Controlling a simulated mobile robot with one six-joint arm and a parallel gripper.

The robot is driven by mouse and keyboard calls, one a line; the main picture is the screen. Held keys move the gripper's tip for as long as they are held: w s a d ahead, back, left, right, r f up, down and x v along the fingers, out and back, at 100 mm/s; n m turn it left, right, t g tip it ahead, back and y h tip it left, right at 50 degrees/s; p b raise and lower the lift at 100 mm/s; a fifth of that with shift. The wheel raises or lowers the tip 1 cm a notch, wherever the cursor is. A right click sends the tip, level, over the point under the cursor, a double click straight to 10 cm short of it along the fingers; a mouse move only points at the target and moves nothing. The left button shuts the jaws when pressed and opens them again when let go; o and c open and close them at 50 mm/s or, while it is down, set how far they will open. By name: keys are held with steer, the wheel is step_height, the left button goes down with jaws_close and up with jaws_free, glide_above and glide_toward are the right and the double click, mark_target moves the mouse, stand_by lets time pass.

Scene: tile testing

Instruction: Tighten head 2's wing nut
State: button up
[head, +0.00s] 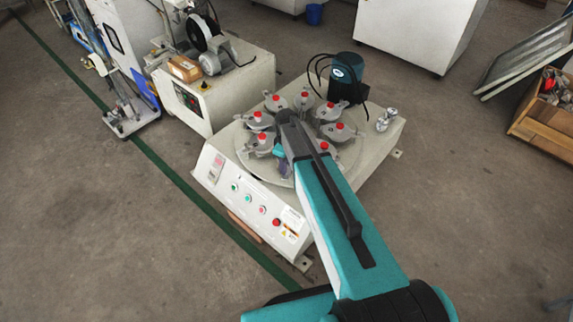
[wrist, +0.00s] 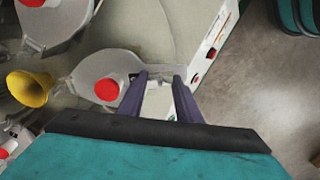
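Several grey heads with red knobs stand in a ring on the round table (head: 282,176) of a pale machine. I see no number on them, so I cannot tell which is head 2. In the wrist view, a grey head (wrist: 92,68) with a red knob lies just left of my gripper (wrist: 160,76). The two dark purple fingers are apart, with a small grey metal part (wrist: 157,77) between or just beyond their tips. I cannot tell whether it is a wing nut or whether they touch it. In the head view, my arm covers part of the ring.
A dark green motor (head: 346,78) with black cables stands at the machine's back. Small metal pieces (head: 386,119) lie at its right corner. The front panel (head: 249,203) carries buttons. In the wrist view, a yellow cone-shaped part (wrist: 30,88) is at the left. Floor (head: 110,235) in front is clear.

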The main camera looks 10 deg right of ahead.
steer(key=shift+m, duration=0.4)
steer(key=m+p, duration=0.1)
steer(key=m, duration=0.1)
steer(key=shift+m, duration=0.3)
steer(key=m+p, duration=0.1)
steer(key=m, duration=0.7)
steer(key=shift+p, duration=0.3)
steer(key=shift+d+m, duration=0.1)
steer(key=shift+m, duration=1.7)
steer(key=o, duration=1)
steer(key=shift+o, duration=0.2)
step_height(320, 180, up, 14)
